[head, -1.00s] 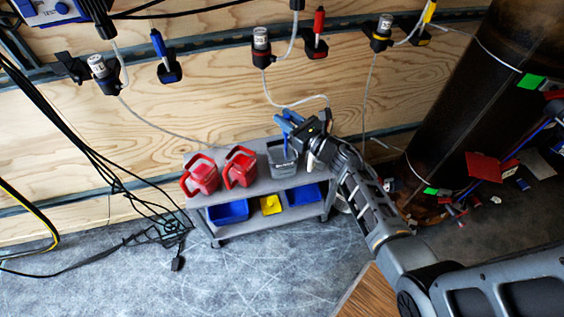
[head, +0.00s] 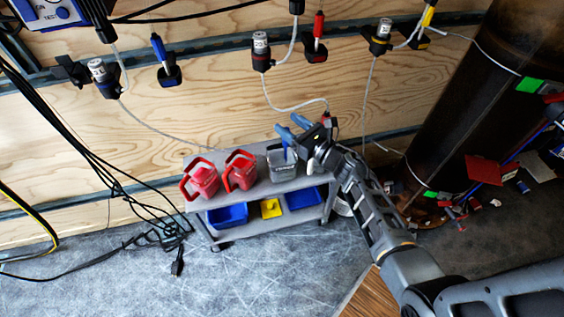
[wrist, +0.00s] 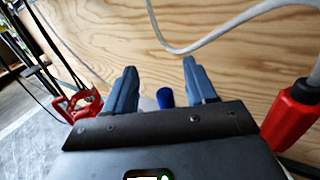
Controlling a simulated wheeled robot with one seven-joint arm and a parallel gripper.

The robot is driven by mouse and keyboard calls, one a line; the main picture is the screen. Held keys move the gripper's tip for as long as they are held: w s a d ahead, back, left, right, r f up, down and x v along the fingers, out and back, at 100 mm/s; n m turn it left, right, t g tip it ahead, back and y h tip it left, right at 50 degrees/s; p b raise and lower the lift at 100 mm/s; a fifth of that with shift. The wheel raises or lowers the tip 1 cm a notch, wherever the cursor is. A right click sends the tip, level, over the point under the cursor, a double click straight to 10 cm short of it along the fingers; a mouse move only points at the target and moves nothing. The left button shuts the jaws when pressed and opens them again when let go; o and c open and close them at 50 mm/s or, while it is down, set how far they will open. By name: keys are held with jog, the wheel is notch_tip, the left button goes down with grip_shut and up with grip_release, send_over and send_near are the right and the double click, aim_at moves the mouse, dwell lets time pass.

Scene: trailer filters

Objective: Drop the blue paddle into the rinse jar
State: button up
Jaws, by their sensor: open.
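The rinse jar (head: 281,168) is a grey, see-through container at the right end of the cart's top shelf. The blue paddle (head: 286,151) stands up in its mouth; its lower end is hard to make out. My gripper (head: 291,126) is open just above the jar, with its two blue-grey fingers spread apart. In the wrist view, the paddle's round blue end (wrist: 165,98) shows in the gap between the fingers, apart from both. The jar is mostly hidden there behind my gripper.
Two red handled containers (head: 205,180) (head: 240,173) stand left of the jar on the grey cart (head: 262,188). Blue bins (head: 228,215) and a yellow one (head: 270,208) sit on the lower shelf. A plywood wall with hanging cables rises behind. A dark cylinder (head: 455,100) stands at right.

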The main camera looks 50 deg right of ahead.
jog(key=s, duration=0.6)
jog(key=shift+a, duration=0.2)
jog(key=s+a+r+m+p, duration=0.1)
jog(key=s+a+r+m, duration=0.3)
jog(key=s+a+m, duration=0.35)
jog(key=s+a+r+m, duration=0.4)
jog(key=s+a+m, duration=0.2)
jog(key=a+m, duration=0.3)
jog(key=s+a+r+m+g+y+p, duration=0.1)
jog(key=s+a+r+m, duration=0.4)
jog(key=s+r+m, duration=0.8)
jog(key=s+m+g+p, duration=0.1)
jog(key=s+m+g, duration=0.1)
jog(key=m, duration=0.3)
jog(key=shift+s+a+r+m, duration=0.35)
jog(key=shift+s+a+r, duration=0.05)
jog(key=shift+s, duration=0.15)
